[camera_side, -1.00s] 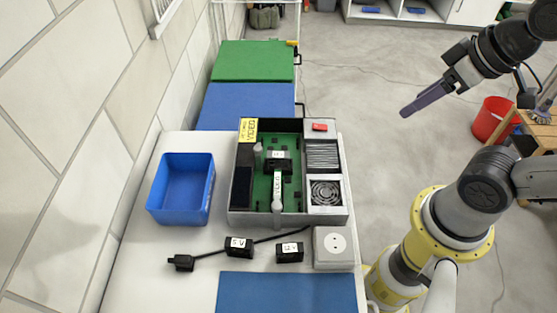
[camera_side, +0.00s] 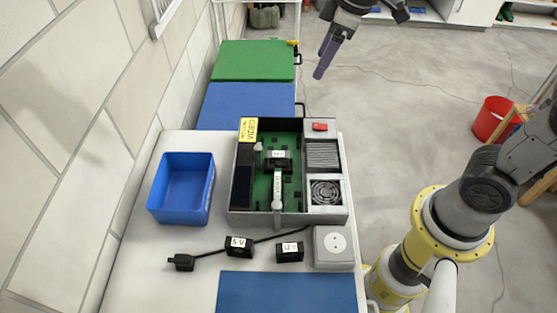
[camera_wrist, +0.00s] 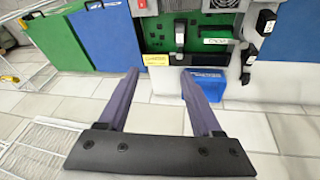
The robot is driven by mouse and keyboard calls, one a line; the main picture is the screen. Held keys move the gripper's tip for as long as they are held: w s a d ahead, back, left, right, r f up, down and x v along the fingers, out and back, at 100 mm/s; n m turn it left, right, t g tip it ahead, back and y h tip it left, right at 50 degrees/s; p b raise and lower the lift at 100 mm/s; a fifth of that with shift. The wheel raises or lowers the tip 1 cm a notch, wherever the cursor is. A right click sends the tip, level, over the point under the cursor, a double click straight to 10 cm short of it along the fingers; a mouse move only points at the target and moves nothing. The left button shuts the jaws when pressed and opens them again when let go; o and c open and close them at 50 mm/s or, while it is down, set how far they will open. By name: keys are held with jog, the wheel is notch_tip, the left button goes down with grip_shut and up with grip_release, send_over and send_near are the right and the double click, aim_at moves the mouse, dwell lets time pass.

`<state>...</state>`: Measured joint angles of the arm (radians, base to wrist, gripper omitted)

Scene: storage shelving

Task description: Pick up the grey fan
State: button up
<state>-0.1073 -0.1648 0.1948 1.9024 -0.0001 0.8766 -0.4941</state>
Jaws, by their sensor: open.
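The grey fan (camera_side: 325,192) sits in the lower right compartment of an open grey case (camera_side: 232,208) on the white table. It looks like a square plate with a round grille. My gripper (camera_side: 319,74) is high up beyond the case, above the floor side, well apart from the fan. In the wrist view my gripper's two purple fingers (camera_wrist: 160,88) are spread with nothing between them.
A ribbed grey part (camera_side: 322,155) and a red piece (camera_side: 320,127) share the case with the green board. A blue bin (camera_side: 185,157) stands left. Black blocks (camera_side: 239,247), a cable and a white socket box (camera_side: 333,246) lie in front. Tiled wall borders the left.

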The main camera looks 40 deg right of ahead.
jog(key=w+a+f+n+g, duration=0.2)
jog(key=w+a+f, duration=0.2)
jog(key=w+f, duration=0.45)
jog(key=g, duration=0.2)
send_over(278, 154)
notch_tip(278, 154, down, 8)
jog(key=f, duration=0.6)
jog(key=shift+d+f, duration=0.2)
jog(key=shift+f, duration=0.2)
jog(key=shift+a+f, duration=0.15)
jog(key=shift+f, duration=3.05)
jog(key=shift+c, duration=0.3)
grip_shut()
